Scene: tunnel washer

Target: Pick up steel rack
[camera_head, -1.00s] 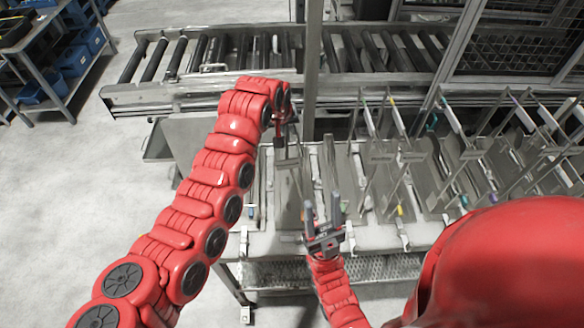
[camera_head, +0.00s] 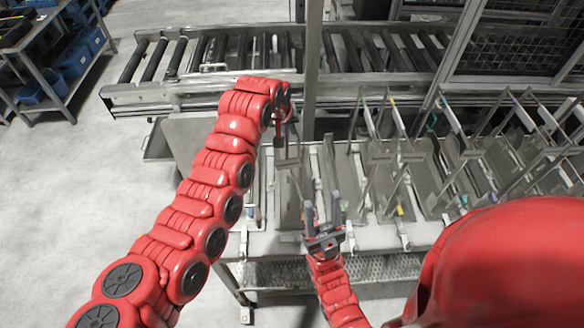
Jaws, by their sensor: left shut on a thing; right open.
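Several steel racks stand in a row on the table, with tall thin frames and coloured tags; one is the rack at the middle right (camera_head: 387,165). My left gripper (camera_head: 284,143) is over the left part of the table, shut on a steel rack (camera_head: 289,162) by its upper part. That rack's lower part is partly hidden, and I cannot tell whether it touches the table. My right gripper (camera_head: 322,212) is open with its fingers pointing up the picture, below and right of the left gripper. It appears empty beside the held rack.
A roller conveyor (camera_head: 215,55) runs behind the table, with a vertical post (camera_head: 312,70) in front of it. A mesh fence (camera_head: 515,45) stands at the back right. A shelf with blue bins (camera_head: 72,62) is at the far left. The floor at left is clear.

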